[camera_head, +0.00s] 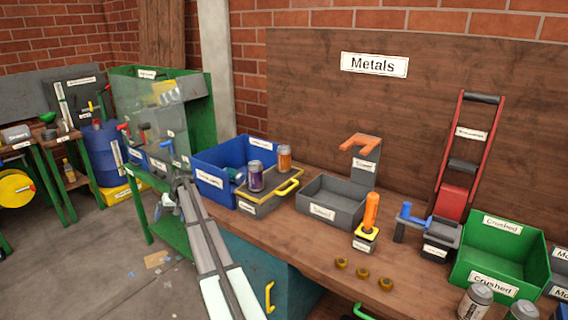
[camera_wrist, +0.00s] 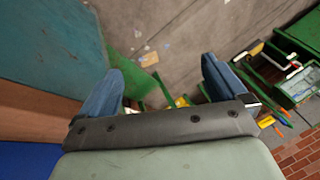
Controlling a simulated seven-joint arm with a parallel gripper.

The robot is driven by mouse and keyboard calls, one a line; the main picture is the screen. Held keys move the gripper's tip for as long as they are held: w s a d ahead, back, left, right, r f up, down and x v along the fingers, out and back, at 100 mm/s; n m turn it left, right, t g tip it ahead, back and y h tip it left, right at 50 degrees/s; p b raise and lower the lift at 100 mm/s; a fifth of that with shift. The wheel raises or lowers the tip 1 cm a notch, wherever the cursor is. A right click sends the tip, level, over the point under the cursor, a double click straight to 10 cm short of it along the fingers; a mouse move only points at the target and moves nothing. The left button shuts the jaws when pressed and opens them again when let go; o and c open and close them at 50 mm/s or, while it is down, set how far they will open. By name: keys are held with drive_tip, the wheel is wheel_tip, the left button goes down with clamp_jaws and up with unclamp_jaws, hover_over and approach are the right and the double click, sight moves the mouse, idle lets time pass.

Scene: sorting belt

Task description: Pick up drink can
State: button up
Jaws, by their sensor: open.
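An orange drink can (camera_head: 284,158) and a purple drink can (camera_head: 255,177) stand upright on a grey box with a yellow edge and handle (camera_head: 266,197), on the wooden workbench in the head view. Another can lies partly hidden in the blue bin (camera_head: 212,180). Two silver-topped cans (camera_head: 475,302) stand at the bottom right, the right one cut by the picture edge. My gripper, in the wrist view (camera_wrist: 162,75), has its two blue fingers spread, with nothing between them. It is out over the floor, left of the bench and apart from the cans. The wrist view shows no can.
A grey open bin (camera_head: 330,222) stands right of the upright cans. Farther right are an orange-handled tool (camera_head: 371,212), a red-framed crusher (camera_head: 453,190) and a green bin (camera_head: 462,262). Brass rings (camera_head: 363,274) lie near the front edge. Green racks stand at the left.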

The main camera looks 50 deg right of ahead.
drive_tip(key=w+d+r+t, duration=0.1)
drive_tip(key=w+d+r, duration=0.1)
drive_tip(key=d+r, duration=0.55)
drive_tip(key=w+d+r+t, duration=0.15)
drive_tip(key=d+r, duration=0.25)
drive_tip(key=r, duration=0.6)
wheel_tip(320, 180, up, 11)
drive_tip(key=m+g+h, duration=0.2)
drive_tip(key=m+g, duration=0.5)
drive_tip(key=m, duration=0.8)
hover_over(284, 153)
drive_tip(key=w+d, duration=0.2)
drive_tip(key=shift+s+d+f, duration=0.1)
drive_tip(key=shift+s+d, duration=0.05)
drive_tip(key=shift+d, duration=0.1)
wheel_tip(284, 153, down, 13)
drive_tip(key=shift+d+f, duration=0.1)
drive_tip(key=shift+f, duration=0.1)
drive_tip(key=c, duration=1.1)
